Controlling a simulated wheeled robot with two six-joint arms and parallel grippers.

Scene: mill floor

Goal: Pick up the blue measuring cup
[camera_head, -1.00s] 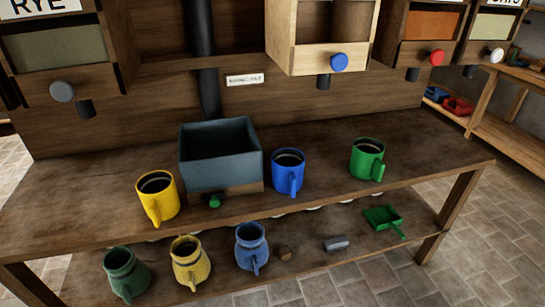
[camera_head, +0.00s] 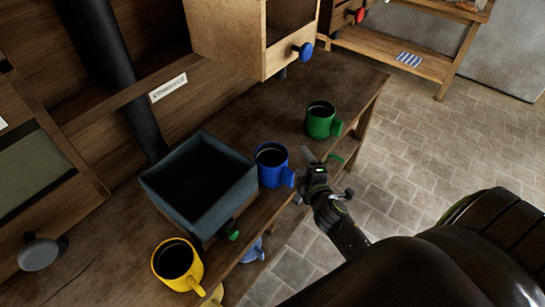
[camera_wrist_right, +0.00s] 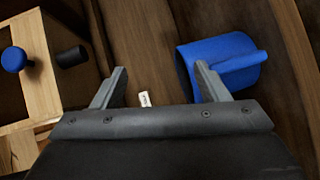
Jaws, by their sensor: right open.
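The blue measuring cup (camera_head: 270,168) stands upright on the table between the dark grey bin and the green cup, its handle toward the table's front edge. My right gripper (camera_head: 312,163) is just right of it in the head view. In the right wrist view, my right gripper (camera_wrist_right: 161,77) has its two fingers spread wide. The blue cup (camera_wrist_right: 228,62) shows there at the right; the right finger overlaps its left side in the picture. My left gripper is out of view.
A green cup (camera_head: 321,121) stands behind my right gripper and a yellow cup (camera_head: 177,263) at the near left. The grey bin (camera_head: 205,215) is close left of the blue cup. A wooden box with a blue knob (camera_head: 303,52) hangs above. A lower shelf lies under the table.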

